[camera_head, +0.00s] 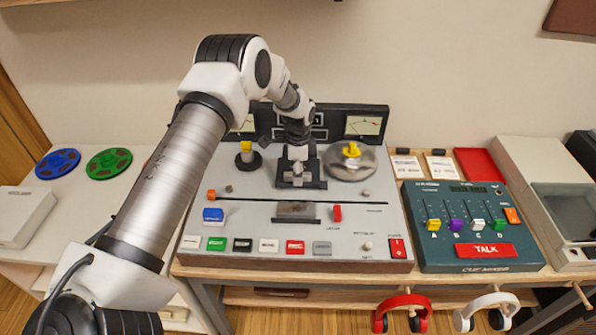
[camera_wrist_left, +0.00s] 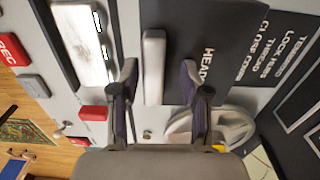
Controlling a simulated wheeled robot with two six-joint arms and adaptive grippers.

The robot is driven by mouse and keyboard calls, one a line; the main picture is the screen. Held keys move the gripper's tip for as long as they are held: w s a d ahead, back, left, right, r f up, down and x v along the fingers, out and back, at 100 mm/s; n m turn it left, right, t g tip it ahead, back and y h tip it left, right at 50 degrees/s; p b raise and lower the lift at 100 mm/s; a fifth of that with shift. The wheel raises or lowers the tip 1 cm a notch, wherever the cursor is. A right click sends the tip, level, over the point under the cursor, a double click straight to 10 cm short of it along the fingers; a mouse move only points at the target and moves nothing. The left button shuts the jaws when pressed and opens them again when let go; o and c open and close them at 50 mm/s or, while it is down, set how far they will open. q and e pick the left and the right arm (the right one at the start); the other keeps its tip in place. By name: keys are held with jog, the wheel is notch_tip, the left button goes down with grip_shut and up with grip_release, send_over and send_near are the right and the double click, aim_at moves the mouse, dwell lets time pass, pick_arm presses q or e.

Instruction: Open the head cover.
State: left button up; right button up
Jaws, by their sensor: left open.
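The head cover is a dark plate with white lettering in the left wrist view (camera_wrist_left: 225,35), on the grey tape machine (camera_head: 345,225). A pale bar handle (camera_wrist_left: 154,66) stands on the cover. My left gripper (camera_wrist_left: 158,75) is open, with one finger on each side of the handle and a gap visible on both sides. In the head view the gripper (camera_head: 298,150) is over the dark cover (camera_head: 312,184) at the middle of the machine, and my wrist partly hides this area. The cover appears closed. My right gripper is not in view.
A reel hub with a yellow knob (camera_head: 246,156) is left of the cover, and a silver disc with a yellow knob (camera_head: 350,160) is right. Coloured buttons (camera_head: 242,245) line the front. A teal mixer (camera_head: 470,225) stands right. Blue (camera_head: 57,163) and green (camera_head: 109,163) reels lie left.

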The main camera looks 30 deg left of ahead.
pick_arm(q)
notch_tip(320, 180, up, 12)
dwell(0.5)
jog(key=shift+w, duration=0.15)
